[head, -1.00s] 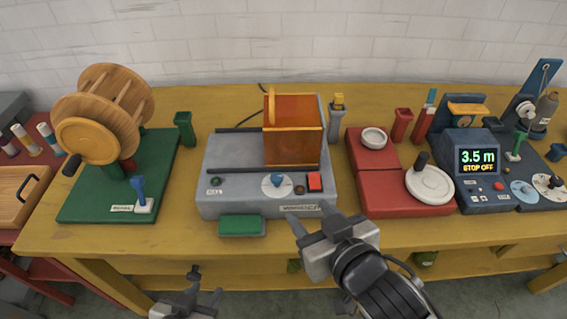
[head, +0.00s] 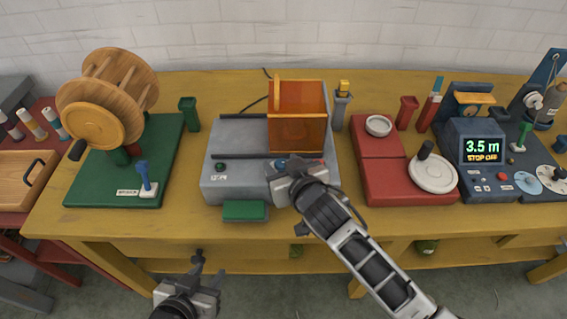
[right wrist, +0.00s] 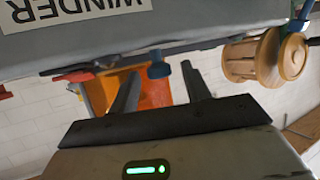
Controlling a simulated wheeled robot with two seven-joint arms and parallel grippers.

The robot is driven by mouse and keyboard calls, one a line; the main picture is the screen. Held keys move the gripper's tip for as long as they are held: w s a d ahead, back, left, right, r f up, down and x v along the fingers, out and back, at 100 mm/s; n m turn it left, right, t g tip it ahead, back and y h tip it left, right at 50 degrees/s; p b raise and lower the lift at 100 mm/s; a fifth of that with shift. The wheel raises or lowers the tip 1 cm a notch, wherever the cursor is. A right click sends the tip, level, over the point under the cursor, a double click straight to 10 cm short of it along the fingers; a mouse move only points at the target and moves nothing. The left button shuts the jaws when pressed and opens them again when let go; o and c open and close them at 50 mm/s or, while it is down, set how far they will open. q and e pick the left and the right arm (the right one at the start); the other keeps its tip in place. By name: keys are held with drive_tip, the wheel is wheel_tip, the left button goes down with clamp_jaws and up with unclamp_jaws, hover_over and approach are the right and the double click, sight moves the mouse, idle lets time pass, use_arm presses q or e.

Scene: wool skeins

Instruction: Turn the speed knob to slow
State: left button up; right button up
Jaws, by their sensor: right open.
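The grey winder machine (head: 232,187) stands mid-table with an orange box (head: 298,118) on it. Its blue speed knob (head: 280,162) shows only partly in the head view, because my right gripper (head: 290,170) covers most of the dial. In the right wrist view, a blue knob (right wrist: 158,70) hangs below the inverted panel, between the two spread fingers of my right gripper (right wrist: 160,92), with gaps on both sides. The gripper is open and not closed on it. The knob's pointing direction is hidden. My left gripper (head: 209,269) is open and empty in front of the table.
A green block (head: 245,211) sits at the winder's front edge. A wooden reel (head: 98,122) on a green base stands left.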

drive_tip(key=shift+c, duration=0.2)
drive_tip(key=c, duration=0.9)
drive_tip(key=shift+c, duration=0.2)
